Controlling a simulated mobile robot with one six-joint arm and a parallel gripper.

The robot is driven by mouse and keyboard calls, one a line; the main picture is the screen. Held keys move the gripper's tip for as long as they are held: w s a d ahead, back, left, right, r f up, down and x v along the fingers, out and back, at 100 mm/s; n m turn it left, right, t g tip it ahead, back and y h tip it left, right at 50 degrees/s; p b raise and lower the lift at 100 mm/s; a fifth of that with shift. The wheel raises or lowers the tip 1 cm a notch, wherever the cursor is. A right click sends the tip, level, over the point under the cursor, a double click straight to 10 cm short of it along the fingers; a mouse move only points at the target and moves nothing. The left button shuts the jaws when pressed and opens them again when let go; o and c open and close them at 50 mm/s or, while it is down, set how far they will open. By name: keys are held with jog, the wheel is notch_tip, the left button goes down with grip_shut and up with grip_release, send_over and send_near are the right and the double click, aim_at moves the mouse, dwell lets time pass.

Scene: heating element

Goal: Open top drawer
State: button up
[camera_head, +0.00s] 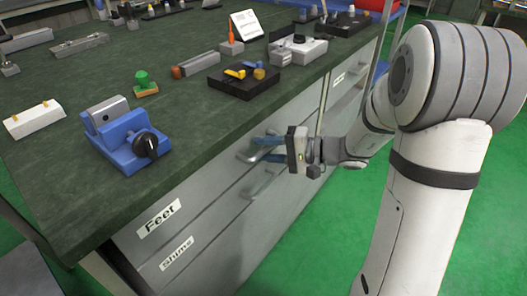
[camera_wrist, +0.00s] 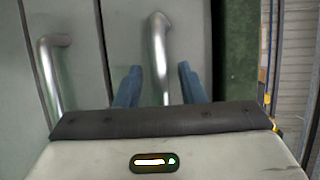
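The top drawer (camera_head: 205,195), labelled "Feet", is under the green bench top, and its front looks flush with the cabinet. Its silver bar handle (camera_head: 246,154) also shows in the wrist view (camera_wrist: 157,40). My gripper (camera_head: 267,149) is at this handle, with its blue fingers pointing at the drawer front. In the wrist view my gripper (camera_wrist: 160,68) is open, one finger on each side of the handle, with gaps visible. Part of the handle is hidden behind the fingers in the head view.
A lower drawer labelled "Shims" (camera_head: 215,232) has its own handle (camera_wrist: 50,75) beside the first in the wrist view. The bench top (camera_head: 185,125) overhangs close to my gripper and carries a blue vise (camera_head: 125,140) and several fixtures. Green floor (camera_head: 330,225) is clear in front.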

jog(key=shift+a, duration=0.25)
jog(key=shift+c, duration=0.2)
grip_shut()
dwell(0.3)
